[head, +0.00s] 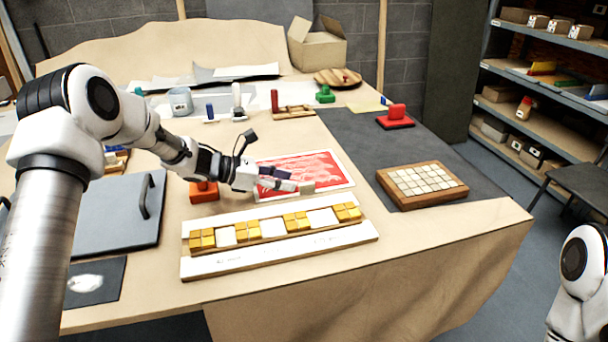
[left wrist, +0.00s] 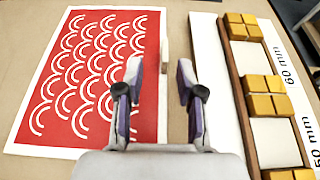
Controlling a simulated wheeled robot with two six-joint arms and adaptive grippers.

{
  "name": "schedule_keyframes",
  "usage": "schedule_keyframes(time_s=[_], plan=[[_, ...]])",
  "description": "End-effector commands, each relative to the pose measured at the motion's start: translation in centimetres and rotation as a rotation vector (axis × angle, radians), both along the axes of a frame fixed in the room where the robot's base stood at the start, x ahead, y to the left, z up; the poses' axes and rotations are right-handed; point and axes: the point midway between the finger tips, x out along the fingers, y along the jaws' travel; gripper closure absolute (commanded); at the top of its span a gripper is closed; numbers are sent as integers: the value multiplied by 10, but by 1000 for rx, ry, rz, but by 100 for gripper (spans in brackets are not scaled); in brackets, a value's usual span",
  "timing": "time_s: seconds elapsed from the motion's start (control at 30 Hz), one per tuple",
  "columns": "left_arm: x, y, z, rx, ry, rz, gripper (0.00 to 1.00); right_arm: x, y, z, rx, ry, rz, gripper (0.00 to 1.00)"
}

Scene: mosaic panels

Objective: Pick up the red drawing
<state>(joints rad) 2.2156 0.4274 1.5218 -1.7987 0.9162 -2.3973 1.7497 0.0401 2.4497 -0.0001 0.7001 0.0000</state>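The red drawing (head: 315,167), a red sheet with white wave arcs and a white border, lies flat on the table. In the left wrist view the drawing (left wrist: 85,75) fills the left half. A small beige block (head: 307,188) is at its near edge; in the wrist view the block (left wrist: 164,52) shows just beyond my fingertips. My left gripper (head: 289,187) is over the near edge of the drawing. In the wrist view the left gripper (left wrist: 159,80) is open and empty, with its fingers either side of the drawing's border. My right gripper is out of view.
A white board (head: 280,262) with yellow and white tiles lies in front of the drawing. An orange-red block (head: 203,192) stands left. A wooden tile tray (head: 422,204) sits on a dark mat (head: 360,130) at right. A grey panel with a handle (head: 115,215) lies left.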

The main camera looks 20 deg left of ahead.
Motion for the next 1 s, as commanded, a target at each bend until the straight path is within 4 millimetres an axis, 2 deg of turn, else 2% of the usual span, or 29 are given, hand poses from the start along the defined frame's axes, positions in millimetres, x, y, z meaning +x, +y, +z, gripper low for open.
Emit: schedule_keyframes(time_s=[0.4,0.67,0.7,0.8,1.0], plan=[[32,-51,-24,2,2,-3,62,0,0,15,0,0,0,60],[36,-57,-28,-1,1,-1,62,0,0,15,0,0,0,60],[36,-57,-28,-1,1,-1,70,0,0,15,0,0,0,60],[36,-57,-28,-1,1,-1,100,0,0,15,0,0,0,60],[36,-57,-28,0,2,-1,100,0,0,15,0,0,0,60]])
